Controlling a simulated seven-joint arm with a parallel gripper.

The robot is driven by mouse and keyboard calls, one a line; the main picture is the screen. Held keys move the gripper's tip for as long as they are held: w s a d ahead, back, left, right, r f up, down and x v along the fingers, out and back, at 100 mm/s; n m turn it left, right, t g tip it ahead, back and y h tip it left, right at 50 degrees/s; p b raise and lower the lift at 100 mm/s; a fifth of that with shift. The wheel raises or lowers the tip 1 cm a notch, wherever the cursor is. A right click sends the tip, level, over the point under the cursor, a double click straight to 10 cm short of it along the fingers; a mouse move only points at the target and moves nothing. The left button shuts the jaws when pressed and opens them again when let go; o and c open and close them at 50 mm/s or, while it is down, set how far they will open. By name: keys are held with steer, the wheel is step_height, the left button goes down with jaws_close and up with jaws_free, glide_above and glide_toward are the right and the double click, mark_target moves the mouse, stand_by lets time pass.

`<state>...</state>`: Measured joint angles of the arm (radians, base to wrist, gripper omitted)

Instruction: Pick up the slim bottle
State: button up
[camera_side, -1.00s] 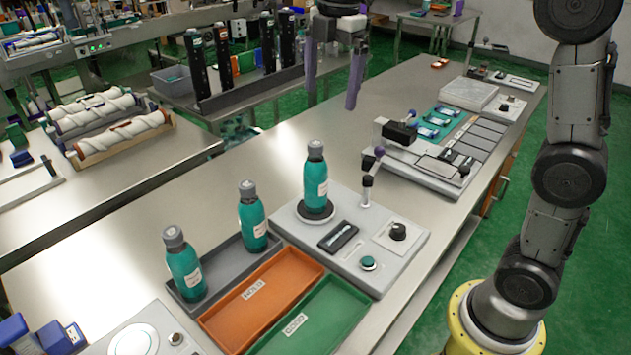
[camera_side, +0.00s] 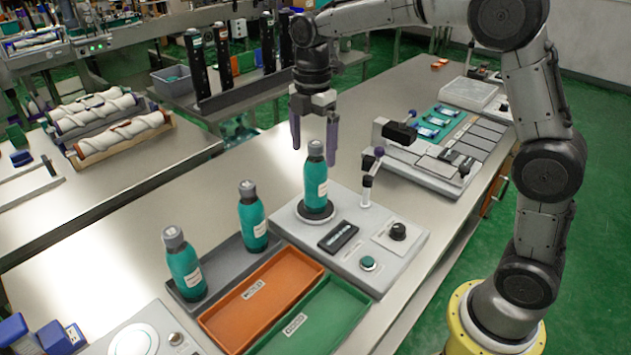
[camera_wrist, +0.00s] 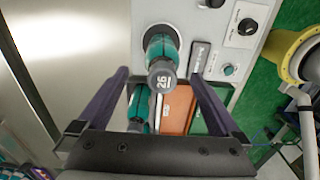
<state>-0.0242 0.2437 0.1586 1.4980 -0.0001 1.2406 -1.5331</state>
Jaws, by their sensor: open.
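A teal bottle with a grey cap (camera_side: 316,186) stands upright on the round dark pad of a grey device. Two similar teal bottles, one nearer the front (camera_side: 185,268) and one behind it (camera_side: 252,218), stand upright in a dark grey tray (camera_side: 222,262). I cannot tell by looks which is the slim one. My gripper (camera_side: 313,152) is open and empty, pointing down, with its fingertips around the height of the device bottle's cap. In the wrist view that bottle's cap (camera_wrist: 162,80) appears between the two fingers, marked with a number.
An orange tray (camera_side: 235,318) and a green tray (camera_side: 325,325) lie in front of the grey device (camera_side: 400,262), which carries a display, a knob and a button. A small post with a dark purple head (camera_side: 370,170) stands right of the bottle. Another grey fixture (camera_side: 440,170) is farther back.

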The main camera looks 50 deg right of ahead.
mark_target(315, 164)
steer(key=f, duration=0.5)
steer(key=shift+s+d, duration=0.1)
steer(key=shift+d, duration=0.15)
steer(key=shift+r, duration=0.15)
jaws_close()
